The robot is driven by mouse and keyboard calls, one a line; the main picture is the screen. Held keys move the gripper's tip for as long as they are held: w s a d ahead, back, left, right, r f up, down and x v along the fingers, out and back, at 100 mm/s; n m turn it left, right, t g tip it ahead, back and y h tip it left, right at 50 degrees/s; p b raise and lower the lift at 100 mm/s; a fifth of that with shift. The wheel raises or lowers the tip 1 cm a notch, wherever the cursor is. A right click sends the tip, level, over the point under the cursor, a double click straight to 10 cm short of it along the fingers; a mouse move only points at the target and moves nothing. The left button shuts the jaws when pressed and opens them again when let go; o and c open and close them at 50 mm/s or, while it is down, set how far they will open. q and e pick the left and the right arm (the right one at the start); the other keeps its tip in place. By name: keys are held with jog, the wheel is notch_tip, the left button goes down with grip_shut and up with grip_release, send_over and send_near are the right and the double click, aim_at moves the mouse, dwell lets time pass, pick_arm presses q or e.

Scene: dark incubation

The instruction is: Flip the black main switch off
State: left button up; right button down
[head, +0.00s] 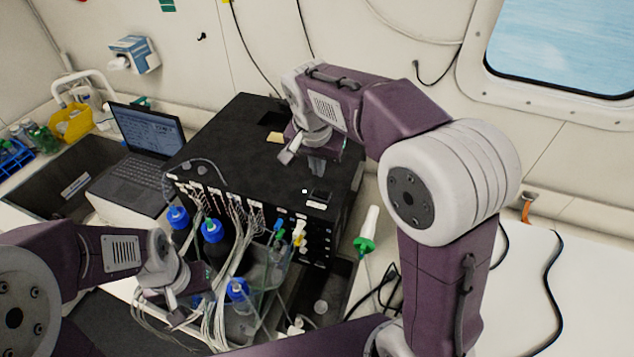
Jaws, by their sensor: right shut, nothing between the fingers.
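A large black box-shaped device (225,140) stands on the bench in the middle of the head view. A small dark raised part near its front right top edge looks like the black main switch (320,197), with a pale label beside it. Its on or off position is too small to tell. My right gripper (316,168) is shut and empty, pointing down just above and behind this part. I cannot tell whether it touches the top. My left gripper (188,306) is low at the front left, beside tubes and bottles; its fingers are unclear.
Blue-capped bottles (212,231) and many thin tubes crowd the device's front. An open laptop (147,135) stands to its left. A green and white fitting (366,240) stands to the right. The white surface at far right is mostly clear, with a black cable.

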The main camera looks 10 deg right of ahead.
aim_at(317, 192)
jog(key=x, duration=0.2)
jog(key=p+x, duration=0.1)
jog(key=x, duration=0.1)
jog(key=a+x, duration=0.1)
jog(key=x, duration=0.2)
jog(key=shift+s+d+f+p, duration=0.1)
jog(key=shift+s+f+p, duration=0.15)
jog(key=shift+s+p, duration=0.1)
jog(key=shift+a+f+b, duration=0.25)
jog(key=shift+f+b, duration=0.55)
jog(key=shift+b, duration=0.1)
jog(key=shift+s+r+p, duration=0.15)
jog(key=shift+r+p, duration=0.25)
jog(key=shift+r, duration=0.05)
jog(key=shift+d+f, duration=0.1)
